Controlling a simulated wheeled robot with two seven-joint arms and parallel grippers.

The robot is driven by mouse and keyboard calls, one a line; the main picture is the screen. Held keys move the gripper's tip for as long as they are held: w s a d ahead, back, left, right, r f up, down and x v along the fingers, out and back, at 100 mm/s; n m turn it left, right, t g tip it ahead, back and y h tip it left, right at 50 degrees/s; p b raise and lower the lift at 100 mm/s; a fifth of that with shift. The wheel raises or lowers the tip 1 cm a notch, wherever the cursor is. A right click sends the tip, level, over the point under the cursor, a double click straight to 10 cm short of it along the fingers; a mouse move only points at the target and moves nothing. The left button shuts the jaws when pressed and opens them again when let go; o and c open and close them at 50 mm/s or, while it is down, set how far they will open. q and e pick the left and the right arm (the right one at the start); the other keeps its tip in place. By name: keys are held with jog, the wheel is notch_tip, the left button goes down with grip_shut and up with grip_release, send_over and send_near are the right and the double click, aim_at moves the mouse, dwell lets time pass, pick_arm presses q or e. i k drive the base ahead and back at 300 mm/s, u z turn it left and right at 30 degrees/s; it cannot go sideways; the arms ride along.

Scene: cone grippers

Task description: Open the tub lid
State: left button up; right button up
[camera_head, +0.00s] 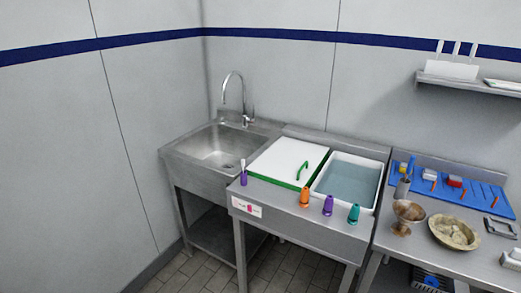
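A white lid (283,158) with a green front edge lies flat and level on the steel counter, right of the sink. A green arched handle (302,171) stands near its right side. What lies under the lid is hidden. Directly right of it is an uncovered white tub (373,164) holding bluish-grey water (348,184). Neither of my grippers shows in the head view, and nothing touches the lid or handle.
Along the counter's front edge stand a purple item (243,178), an orange cone (305,198), a purple cone (328,206) and a teal cone (353,214). A sink (218,146) with a tall faucet (233,76) is left. A cluttered side table has bowls (453,232).

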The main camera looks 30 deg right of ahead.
aim_at(292, 162)
jog(key=z, duration=0.25)
jog(key=i, duration=1.15)
jog(key=z, duration=0.55)
